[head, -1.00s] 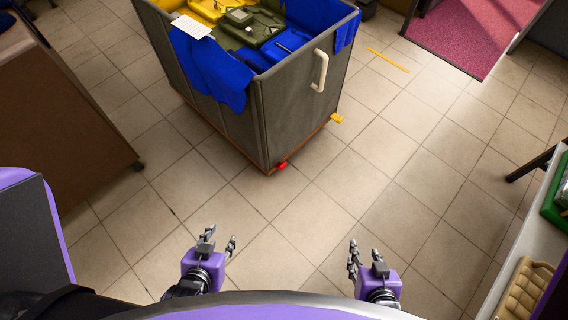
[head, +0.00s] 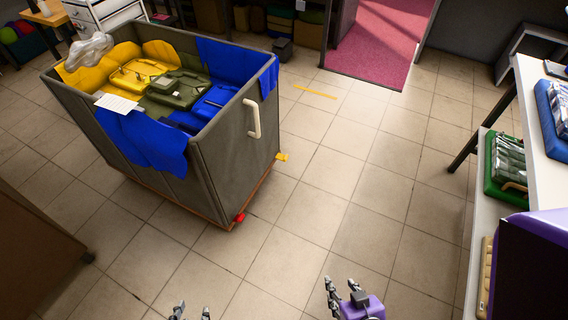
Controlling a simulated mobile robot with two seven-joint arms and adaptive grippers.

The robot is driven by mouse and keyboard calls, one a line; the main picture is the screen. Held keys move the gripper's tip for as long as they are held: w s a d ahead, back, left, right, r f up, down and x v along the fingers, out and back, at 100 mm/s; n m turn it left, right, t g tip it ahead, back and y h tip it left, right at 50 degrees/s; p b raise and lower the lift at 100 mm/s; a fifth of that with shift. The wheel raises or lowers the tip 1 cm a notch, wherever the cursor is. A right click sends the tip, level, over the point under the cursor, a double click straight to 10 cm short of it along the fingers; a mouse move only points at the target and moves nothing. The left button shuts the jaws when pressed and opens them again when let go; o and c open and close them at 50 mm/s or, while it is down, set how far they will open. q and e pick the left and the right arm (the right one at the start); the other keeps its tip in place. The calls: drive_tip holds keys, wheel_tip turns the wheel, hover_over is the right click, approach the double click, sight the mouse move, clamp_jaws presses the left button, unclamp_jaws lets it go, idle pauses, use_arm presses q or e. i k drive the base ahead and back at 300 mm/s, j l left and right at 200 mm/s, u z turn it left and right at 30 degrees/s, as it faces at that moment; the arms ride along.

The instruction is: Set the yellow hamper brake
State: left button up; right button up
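A large grey hamper (head: 205,160) with a cream handle (head: 253,119) stands on the tiled floor, left of centre. A yellow brake pedal (head: 282,157) sticks out low at its right rear corner. A red pedal (head: 240,217) sticks out at its near bottom corner. My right gripper (head: 332,294) is at the bottom edge, fingers spread and empty, well short of the hamper. My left gripper (head: 191,312) shows only its fingertips at the bottom edge, held apart with nothing between them; the rest is out of frame.
The hamper holds yellow, olive and blue bags (head: 178,88) and a white paper. A white table and shelf (head: 472,225) with trays line the right side. A brown cabinet (head: 35,255) stands at left. Open floor lies right of the hamper, with a yellow floor strip (head: 316,91).

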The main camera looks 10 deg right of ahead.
sight(279, 156)
drive_tip(key=i+l+u, duration=0.25)
drive_tip(key=i+l, duration=0.3)
drive_tip(key=i+l+u, duration=0.2)
drive_tip(key=i+l, duration=0.3)
drive_tip(key=l, duration=0.2)
